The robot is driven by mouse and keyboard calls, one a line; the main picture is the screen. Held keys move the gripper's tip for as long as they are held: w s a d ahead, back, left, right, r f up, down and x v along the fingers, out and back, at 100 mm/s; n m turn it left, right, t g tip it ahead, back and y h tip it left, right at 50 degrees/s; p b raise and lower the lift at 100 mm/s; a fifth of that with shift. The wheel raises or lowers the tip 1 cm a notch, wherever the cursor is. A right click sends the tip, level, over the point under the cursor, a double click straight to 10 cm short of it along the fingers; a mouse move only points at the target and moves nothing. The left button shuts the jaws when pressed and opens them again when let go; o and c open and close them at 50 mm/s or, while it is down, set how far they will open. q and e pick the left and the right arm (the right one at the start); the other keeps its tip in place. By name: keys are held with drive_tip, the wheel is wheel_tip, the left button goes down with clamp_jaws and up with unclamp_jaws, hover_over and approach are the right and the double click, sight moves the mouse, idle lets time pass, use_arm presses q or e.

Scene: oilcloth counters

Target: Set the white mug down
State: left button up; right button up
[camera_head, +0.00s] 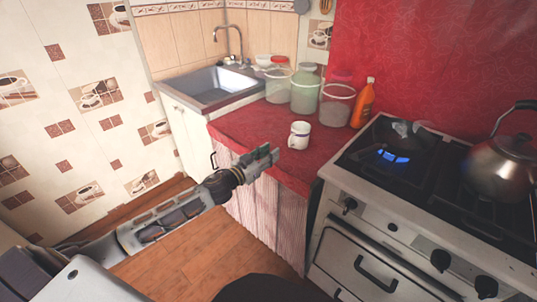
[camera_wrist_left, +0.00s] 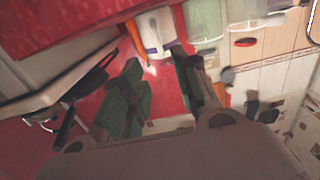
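The white mug (camera_head: 299,136) stands upright on the red counter (camera_head: 245,125), near its front edge and left of the stove. My left gripper (camera_head: 268,158) is in front and to the left of the mug, apart from it in the head view. In the left wrist view its two green-padded fingers (camera_wrist_left: 160,95) are spread with a gap between them. My right gripper is not in view.
Jars (camera_head: 305,90) and an orange bottle (camera_head: 363,103) stand behind the mug. A sink (camera_head: 215,87) is at the back left. The stove (camera_head: 400,205) on the right has a lit blue burner (camera_head: 393,157) and a kettle (camera_head: 505,165). Some counter left of the mug is bare.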

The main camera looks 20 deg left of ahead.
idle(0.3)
use_arm(q)
drive_tip(key=s+a+f+n+g+y, duration=0.1)
drive_tip(key=s+f+n+g+y, duration=0.25)
drive_tip(key=f, duration=0.85)
drive_tip(key=s+a+f+g+y, duration=0.15)
drive_tip(key=s+f+y, duration=0.35)
drive_tip(key=f, duration=0.6)
drive_tip(key=s+d+f+m+g+h, duration=0.1)
drive_tip(key=s+d+f+g, duration=0.3)
drive_tip(key=s+f, duration=0.5)
drive_tip(key=s+d+f+m+g+h, duration=0.1)
drive_tip(key=s+d+f+g, duration=0.4)
drive_tip(key=s, duration=1.1)
wheel_tip(320, 180, down, 4)
drive_tip(key=shift+d+r+g+h, duration=0.15)
drive_tip(key=shift+g+h, duration=0.4)
drive_tip(key=shift+g, duration=0.15)
